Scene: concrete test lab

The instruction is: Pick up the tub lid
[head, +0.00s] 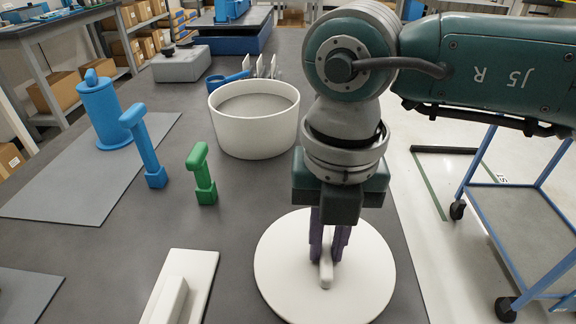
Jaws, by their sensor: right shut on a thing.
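The tub lid is a round white disc (285,280) with a small upright handle, near the right edge of the dark table. My right gripper (328,262) points down over its middle and is shut on the handle. I cannot tell whether the lid is lifted off the table. The white tub (254,138) stands open behind and to the left, with a grey surface inside. My left gripper does not show.
A white block with a raised grip (190,285) lies left of the lid. A green handled tool (201,175), a blue one (145,150) and a blue canister (101,112) stand further left. A grey box (181,66) is behind. A blue-framed cart (520,215) is at right.

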